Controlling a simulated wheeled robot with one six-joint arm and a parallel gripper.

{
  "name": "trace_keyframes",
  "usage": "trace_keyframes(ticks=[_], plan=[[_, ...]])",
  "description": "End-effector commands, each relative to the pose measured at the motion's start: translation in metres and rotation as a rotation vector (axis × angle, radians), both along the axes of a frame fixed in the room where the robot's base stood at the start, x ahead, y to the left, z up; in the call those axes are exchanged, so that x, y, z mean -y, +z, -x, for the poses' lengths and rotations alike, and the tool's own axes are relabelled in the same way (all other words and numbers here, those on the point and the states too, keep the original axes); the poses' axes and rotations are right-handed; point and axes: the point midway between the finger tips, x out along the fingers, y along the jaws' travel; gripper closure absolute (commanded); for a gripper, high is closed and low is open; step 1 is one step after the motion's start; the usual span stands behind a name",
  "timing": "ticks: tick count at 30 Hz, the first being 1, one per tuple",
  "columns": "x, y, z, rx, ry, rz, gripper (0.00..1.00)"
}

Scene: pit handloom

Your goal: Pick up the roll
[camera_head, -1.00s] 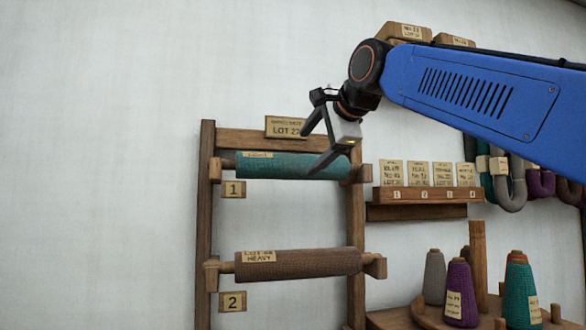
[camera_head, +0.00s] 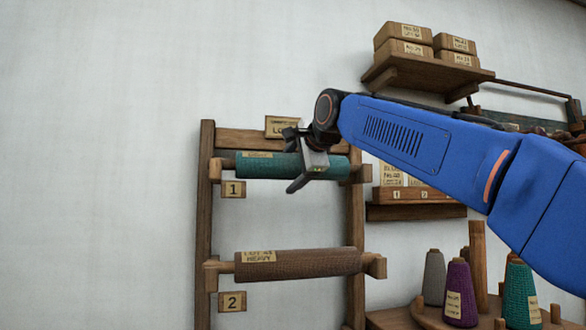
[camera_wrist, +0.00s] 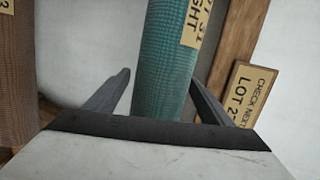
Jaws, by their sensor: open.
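A teal roll (camera_head: 262,165) lies across the upper pegs of a wooden rack, above the tag marked 1. A brown roll (camera_head: 310,263) with a "HEAVY" label lies on the lower pegs, by tag 2. My gripper (camera_head: 296,184) is in front of the right part of the teal roll and hides some of it. In the wrist view my gripper (camera_wrist: 160,95) is open, with one finger on each side of the teal roll (camera_wrist: 163,65). The brown roll (camera_wrist: 17,70) shows at the left edge there. I cannot tell whether the fingers touch the teal roll.
The wooden rack (camera_head: 206,225) stands against a white wall. A lot sign (camera_head: 280,126) is fixed just above the teal roll and shows in the wrist view (camera_wrist: 245,90). A card shelf (camera_head: 415,211) and yarn cones (camera_head: 458,290) are to the right. The wall at left is clear.

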Motion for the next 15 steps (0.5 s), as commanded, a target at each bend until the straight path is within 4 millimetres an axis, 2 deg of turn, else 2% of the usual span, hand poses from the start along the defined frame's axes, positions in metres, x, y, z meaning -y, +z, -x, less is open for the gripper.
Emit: trace_keyframes(ticks=[4,11,15], plan=[[-0.0066,-0.006,-0.0134,-0.002,0.0,0.001,0.25],[-0.0071,-0.0062,-0.0145,-0.001,0.0,0.0,0.25],[-0.0071,-0.0062,-0.0144,-0.001,0.0,0.0,0.58]])
